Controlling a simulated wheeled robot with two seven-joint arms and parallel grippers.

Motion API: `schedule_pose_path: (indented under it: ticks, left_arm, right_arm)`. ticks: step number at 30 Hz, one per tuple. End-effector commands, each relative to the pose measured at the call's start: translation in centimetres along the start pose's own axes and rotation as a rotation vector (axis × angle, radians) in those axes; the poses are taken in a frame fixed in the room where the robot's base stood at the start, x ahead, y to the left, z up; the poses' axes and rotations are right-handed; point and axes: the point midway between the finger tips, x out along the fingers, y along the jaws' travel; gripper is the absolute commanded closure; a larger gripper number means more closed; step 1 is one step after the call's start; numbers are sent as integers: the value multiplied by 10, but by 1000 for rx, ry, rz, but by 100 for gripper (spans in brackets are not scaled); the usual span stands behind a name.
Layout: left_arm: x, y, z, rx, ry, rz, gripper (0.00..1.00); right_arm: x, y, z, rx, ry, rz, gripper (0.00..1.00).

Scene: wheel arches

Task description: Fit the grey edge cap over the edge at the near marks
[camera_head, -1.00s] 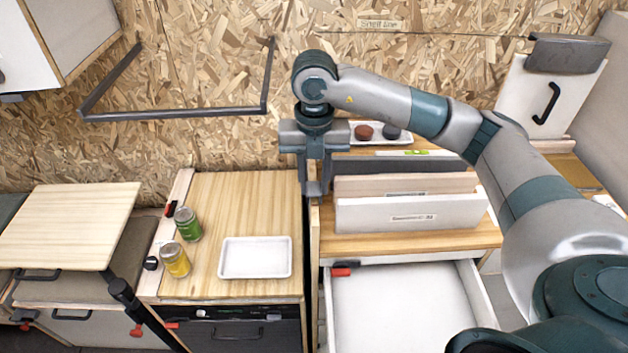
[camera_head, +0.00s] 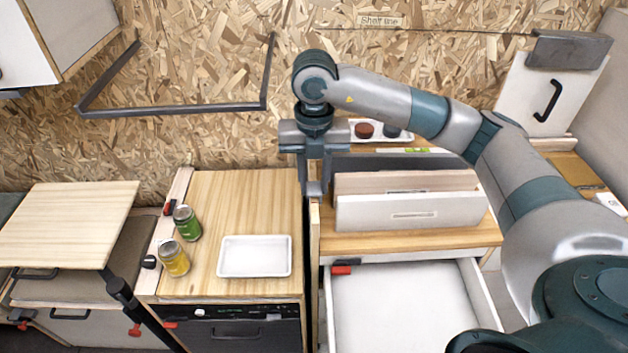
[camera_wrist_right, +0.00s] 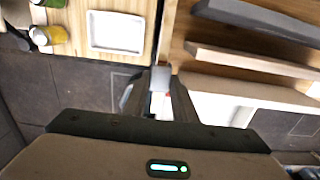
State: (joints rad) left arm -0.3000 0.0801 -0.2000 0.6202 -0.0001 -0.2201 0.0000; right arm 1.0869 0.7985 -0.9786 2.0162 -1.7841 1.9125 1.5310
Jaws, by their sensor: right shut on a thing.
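My right gripper (camera_head: 314,188) points down over the near-vertical wood panel (camera_head: 314,235) between the counter and the drawer unit. In the right wrist view the gripper (camera_wrist_right: 160,82) is shut on a small grey piece, which looks like the grey edge cap (camera_wrist_right: 161,76). The cap is at the panel's pale top edge (camera_wrist_right: 167,30), near its front end. I cannot tell whether it is seated over the edge or only touching it. The fingers hide most of the cap in the head view. I cannot make out the near marks. My left gripper is not in view.
A black rail (camera_head: 180,109) is on the wall.

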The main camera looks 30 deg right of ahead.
Motion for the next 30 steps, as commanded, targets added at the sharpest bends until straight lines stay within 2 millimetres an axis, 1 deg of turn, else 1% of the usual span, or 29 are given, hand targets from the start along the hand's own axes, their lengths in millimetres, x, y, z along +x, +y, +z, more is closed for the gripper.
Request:
schedule_pose_path:
  ticks: [9,19,20,21,22,30]
  left_arm:
    - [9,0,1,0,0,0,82]
    - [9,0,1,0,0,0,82]
    - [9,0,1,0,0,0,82]
    - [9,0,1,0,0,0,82]
    - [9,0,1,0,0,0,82]
    - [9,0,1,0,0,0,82]
  right_arm:
    - [7,0,0,0,0,0,96]
    - [7,0,0,0,0,0,96]
    - [7,0,0,0,0,0,70]
    - [7,0,0,0,0,0,61]
    - [7,0,0,0,0,0,53]
    - [7,0,0,0,0,0,53]
